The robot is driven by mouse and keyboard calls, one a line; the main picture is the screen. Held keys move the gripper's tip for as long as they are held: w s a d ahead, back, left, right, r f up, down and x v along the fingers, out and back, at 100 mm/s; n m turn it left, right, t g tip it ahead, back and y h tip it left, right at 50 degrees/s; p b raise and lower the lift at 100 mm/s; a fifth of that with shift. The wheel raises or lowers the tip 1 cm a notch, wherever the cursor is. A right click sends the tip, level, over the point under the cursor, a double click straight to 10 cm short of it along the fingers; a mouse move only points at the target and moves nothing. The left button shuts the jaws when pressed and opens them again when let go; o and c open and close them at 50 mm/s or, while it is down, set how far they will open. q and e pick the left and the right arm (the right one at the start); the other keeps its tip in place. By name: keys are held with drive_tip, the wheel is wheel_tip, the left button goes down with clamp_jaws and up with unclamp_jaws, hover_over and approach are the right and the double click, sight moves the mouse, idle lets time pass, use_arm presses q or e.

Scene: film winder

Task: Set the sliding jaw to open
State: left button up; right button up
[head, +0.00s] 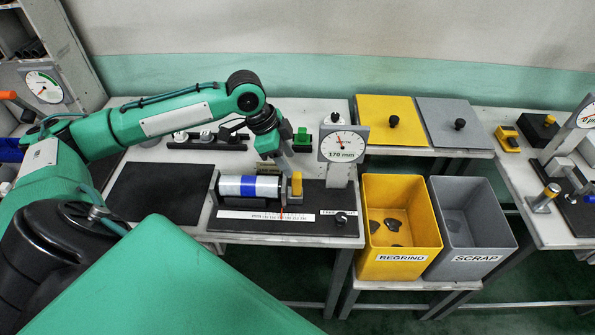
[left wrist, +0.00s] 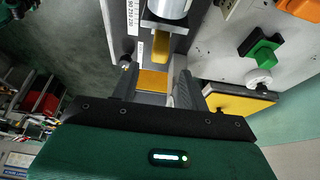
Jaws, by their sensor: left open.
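The measuring fixture holds a roll (head: 250,187) with a silver and blue surface, lying level on a black base (head: 262,228). The sliding jaw, with its yellow tab (head: 296,184), stands at the roll's right end, seemingly against it. In the left wrist view the yellow tab (left wrist: 161,45) lies just ahead of my fingertips. My left gripper (head: 286,165) is open and points down beside the tab, partly hidden by its own wrist; its spread fingers also show in the left wrist view (left wrist: 156,78). A dial gauge (head: 343,146) reads 170 mm behind the jaw. My right gripper is not in view.
A yellow REGRIND bin (head: 402,257) with dark pieces and a grey SCRAP bin (head: 477,254) stand to the right. A black knob (head: 341,218) sits at the base's front right. A green block (head: 302,137) stands behind the fixture. A black mat (head: 158,192) lies clear at left.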

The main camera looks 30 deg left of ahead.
sight(296, 174)
use_arm(q)
drive_tip(key=x, duration=0.5)
drive_tip(key=shift+d+f+p, duration=0.15)
drive_tip(key=shift+f+p, duration=0.2)
drive_tip(key=shift+w+d+f, duration=0.1)
drive_tip(key=shift+w+f, duration=0.1)
drive_tip(key=shift+f, duration=0.25)
clamp_jaws()
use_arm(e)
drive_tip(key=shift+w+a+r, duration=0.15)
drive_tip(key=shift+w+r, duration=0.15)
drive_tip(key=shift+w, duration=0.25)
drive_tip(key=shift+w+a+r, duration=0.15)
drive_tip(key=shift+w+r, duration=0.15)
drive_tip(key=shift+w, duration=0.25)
